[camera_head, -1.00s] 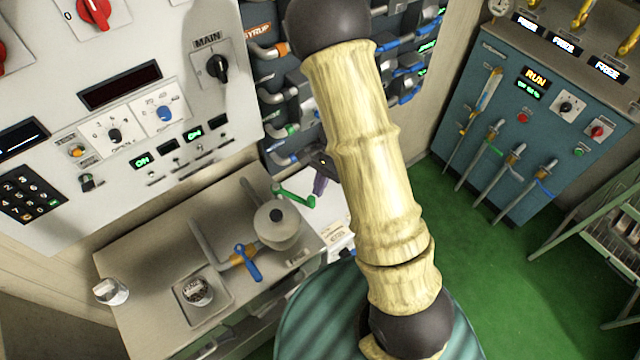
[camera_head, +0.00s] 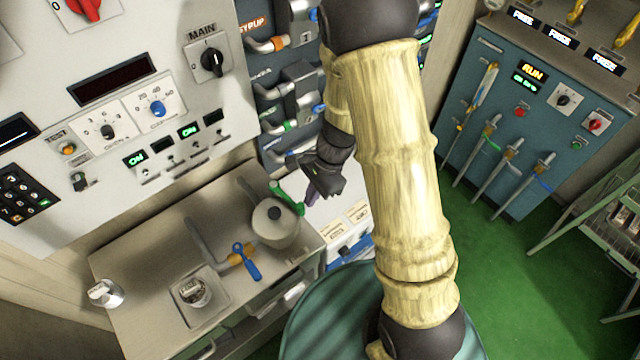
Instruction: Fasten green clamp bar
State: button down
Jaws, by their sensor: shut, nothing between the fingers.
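The green clamp bar (camera_head: 287,199) lies at the upper right edge of the lidded grey pot (camera_head: 274,224) on the work counter. It slants from the back down to the right, close along the lid. I cannot tell whether it is latched. A blue-handled bar (camera_head: 247,262) with a yellow part sits at the pot's lower left.
A control panel (camera_head: 110,120) rises behind. Pipes and valves (camera_head: 290,95) stand behind my gripper. Green floor (camera_head: 500,260) is open at right.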

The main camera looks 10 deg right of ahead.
jog(key=shift+s+a+m, duration=0.35)
jog(key=shift+s+m, duration=0.15)
jog(key=shift+m, duration=0.1)
jog(key=shift+w, duration=0.15)
jog(key=w+d+r, duration=0.2)
jog(key=d+r, duration=0.5)
jog(key=r, duration=0.2)
jog(key=shift+w+r, duration=0.15)
jog(key=shift+w, duration=0.25)
